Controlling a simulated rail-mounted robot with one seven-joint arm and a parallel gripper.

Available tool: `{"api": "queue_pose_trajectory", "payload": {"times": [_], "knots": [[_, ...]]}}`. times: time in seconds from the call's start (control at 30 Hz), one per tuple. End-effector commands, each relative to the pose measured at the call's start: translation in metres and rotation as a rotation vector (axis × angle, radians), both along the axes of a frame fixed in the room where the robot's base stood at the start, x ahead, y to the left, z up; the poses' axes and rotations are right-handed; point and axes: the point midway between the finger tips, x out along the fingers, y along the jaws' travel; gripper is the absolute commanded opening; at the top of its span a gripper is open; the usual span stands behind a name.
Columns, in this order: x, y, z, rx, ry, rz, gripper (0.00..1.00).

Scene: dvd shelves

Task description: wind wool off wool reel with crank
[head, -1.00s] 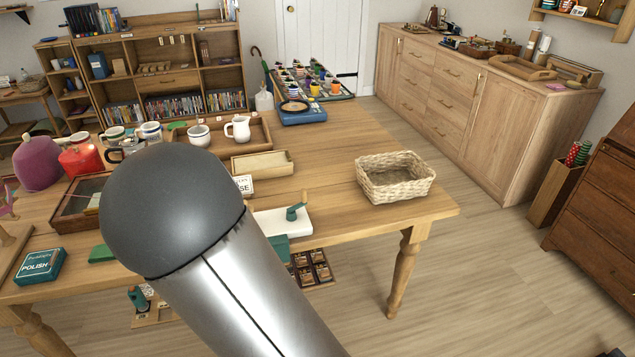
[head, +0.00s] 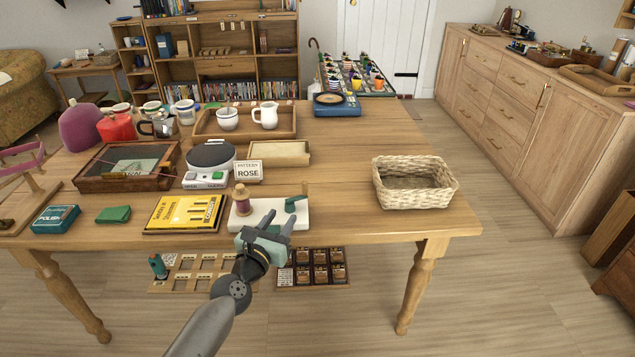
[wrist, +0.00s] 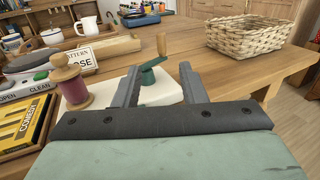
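A white base (head: 262,217) lies at the table's front edge. On its left end stands a wooden spool with mauve-pink wool (head: 241,203), upright. On its right end is a green crank (head: 294,203). The wrist view shows the spool (wrist: 73,90) at left and the crank (wrist: 152,68), with its wooden knob, at centre. My gripper (head: 279,220) is at the front edge of the base. Its fingers (wrist: 160,80) are apart, with the crank beyond and between them in the wrist view. Nothing shows between the fingers at their tips; contact with the base cannot be told.
A wicker basket (head: 414,187) stands to the right. A yellow box (head: 184,213), a label sign (head: 248,171) and a scale-like device (head: 211,160) are left of and behind the base. A wooden stand with pink wool (head: 25,165) is far left. The tabletop between base and basket is clear.

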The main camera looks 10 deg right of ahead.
Motion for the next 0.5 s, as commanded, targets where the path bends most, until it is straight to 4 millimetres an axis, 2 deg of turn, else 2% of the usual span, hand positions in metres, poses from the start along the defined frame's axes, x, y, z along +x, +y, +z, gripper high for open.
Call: {"api": "queue_pose_trajectory", "payload": {"times": [0.17, 0.5], "knots": [[0.023, -0.019, 0.0, 0.006, 0.0, -0.008, 0.38], [0.084, -0.063, 0.0, 0.009, 0.001, -0.009, 0.38]]}}
